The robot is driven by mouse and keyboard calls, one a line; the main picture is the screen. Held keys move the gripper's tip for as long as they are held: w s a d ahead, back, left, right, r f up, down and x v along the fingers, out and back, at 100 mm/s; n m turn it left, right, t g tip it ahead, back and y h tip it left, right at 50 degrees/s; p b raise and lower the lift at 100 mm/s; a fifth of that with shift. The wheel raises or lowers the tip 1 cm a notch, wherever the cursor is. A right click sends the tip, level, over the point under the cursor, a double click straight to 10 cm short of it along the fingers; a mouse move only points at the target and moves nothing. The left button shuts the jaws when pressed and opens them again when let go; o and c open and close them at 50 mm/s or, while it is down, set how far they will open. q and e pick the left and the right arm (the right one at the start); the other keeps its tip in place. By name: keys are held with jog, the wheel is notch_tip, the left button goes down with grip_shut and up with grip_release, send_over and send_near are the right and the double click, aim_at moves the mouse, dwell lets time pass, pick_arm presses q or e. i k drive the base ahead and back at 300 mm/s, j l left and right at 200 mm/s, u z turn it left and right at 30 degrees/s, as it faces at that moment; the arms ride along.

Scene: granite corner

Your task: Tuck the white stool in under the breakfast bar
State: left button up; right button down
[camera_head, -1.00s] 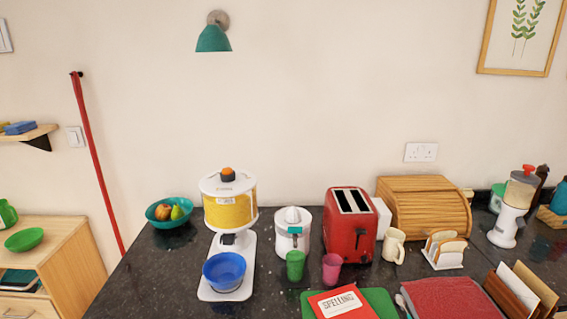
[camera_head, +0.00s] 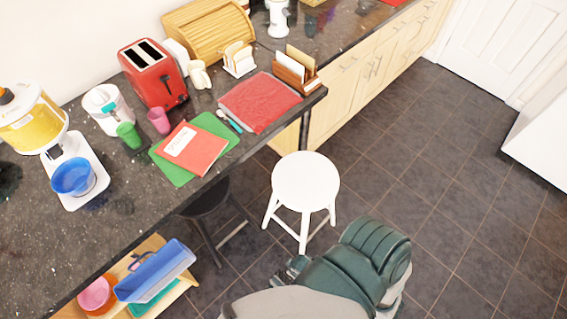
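The white stool (camera_head: 305,180) stands upright on the dark tiled floor, out in front of the breakfast bar (camera_head: 130,215). The bar has a black granite top, and the stool's round seat is clear of its front edge. My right arm comes in from the bottom, and its dark green gripper (camera_head: 290,268) is near the stool's front legs in the picture. I cannot tell whether it touches them, and its fingers are mostly hidden. My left gripper is out of view.
A dark stool (camera_head: 207,198) is partly under the bar. A shelf (camera_head: 165,305) with a blue bin (camera_head: 155,270) is at lower left. Tiled floor (camera_head: 430,180) is clear to the right.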

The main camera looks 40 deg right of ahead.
aim_at(306, 182)
jog(key=z, duration=1.7)
